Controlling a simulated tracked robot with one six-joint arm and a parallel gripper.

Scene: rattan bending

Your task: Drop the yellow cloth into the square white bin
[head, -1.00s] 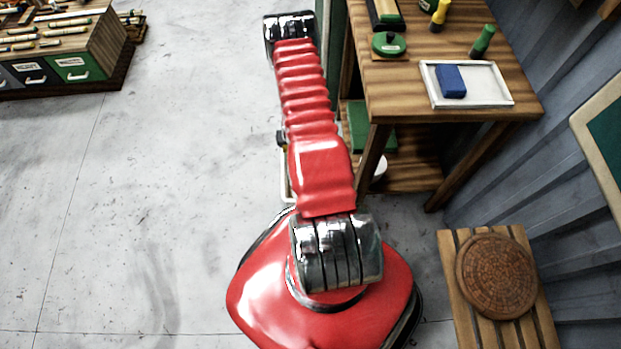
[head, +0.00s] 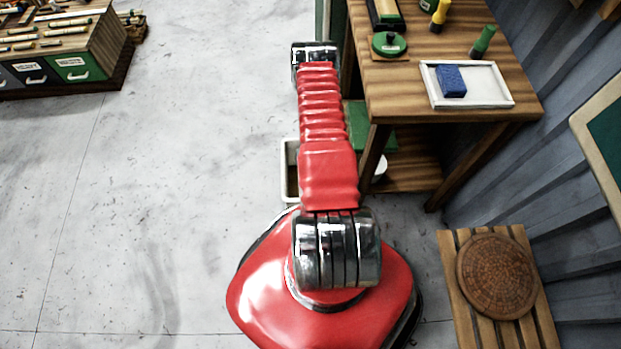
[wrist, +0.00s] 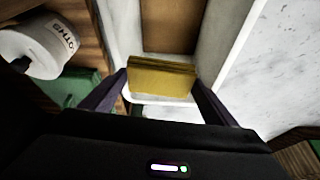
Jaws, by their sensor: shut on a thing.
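The yellow cloth (wrist: 160,80) is a folded pad between my two fingers in the wrist view. My gripper (wrist: 160,92) is shut on it. Below and beyond the cloth is the square white bin (wrist: 212,28), with pale walls and a brown inside. The cloth overlaps the near rim of the bin in this view; I cannot tell its height above it. In the head view the bin (head: 285,172) stands on the floor, left of the wooden table, largely hidden behind my red arm. The gripper and cloth are hidden there.
A wooden table (head: 440,95) stands at the right with a white tray (head: 490,90) and a blue block (head: 451,80). A white roll (wrist: 40,48) and a green item (wrist: 80,88) sit left of the bin in the wrist view.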

